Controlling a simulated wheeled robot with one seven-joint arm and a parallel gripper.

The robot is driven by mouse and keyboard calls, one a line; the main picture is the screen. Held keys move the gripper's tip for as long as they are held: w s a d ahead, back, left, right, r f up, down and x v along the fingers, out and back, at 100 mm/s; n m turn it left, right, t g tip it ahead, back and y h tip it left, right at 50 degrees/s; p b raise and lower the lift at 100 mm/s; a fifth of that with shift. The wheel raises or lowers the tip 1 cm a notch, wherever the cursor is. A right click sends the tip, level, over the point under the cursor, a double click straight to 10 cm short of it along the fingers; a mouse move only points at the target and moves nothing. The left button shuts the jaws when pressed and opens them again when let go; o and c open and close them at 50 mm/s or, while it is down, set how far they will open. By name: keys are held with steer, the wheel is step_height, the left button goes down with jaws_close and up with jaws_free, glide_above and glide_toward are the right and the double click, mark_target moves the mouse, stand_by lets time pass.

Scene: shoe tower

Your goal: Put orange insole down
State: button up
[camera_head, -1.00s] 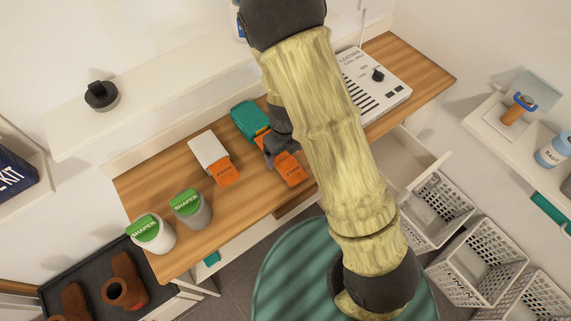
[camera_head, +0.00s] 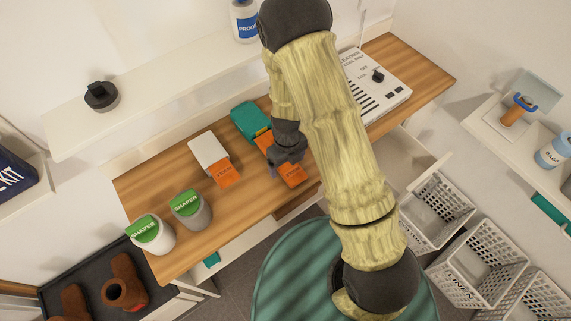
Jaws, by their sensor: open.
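An orange piece, which looks like the orange insole (camera_head: 292,174), lies on the wooden bench, at the front end of a teal piece (camera_head: 250,118). My gripper (camera_head: 280,167) is open just above and beside it, and partly hides it. Another orange piece (camera_head: 223,174) with dark lettering lies to the left, at the front end of a white piece (camera_head: 206,147). My arm covers part of the bench right of the gripper. I cannot tell whether the fingertips touch the orange piece.
Two green-lidded shaper containers (camera_head: 190,207) stand at the bench's left end. A white control box (camera_head: 376,85) sits at the right end of the wooden bench (camera_head: 160,190). An open drawer (camera_head: 405,160) and white baskets (camera_head: 435,205) are at the right. A shelf (camera_head: 175,85) runs behind.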

mark_target(287, 165)
steer(key=c, duration=1.2)
steer(key=shift+o, duration=0.2)
steer(key=shift+r, duration=0.15)
step_height(287, 165, up, 10)
steer(key=p, duration=0.1)
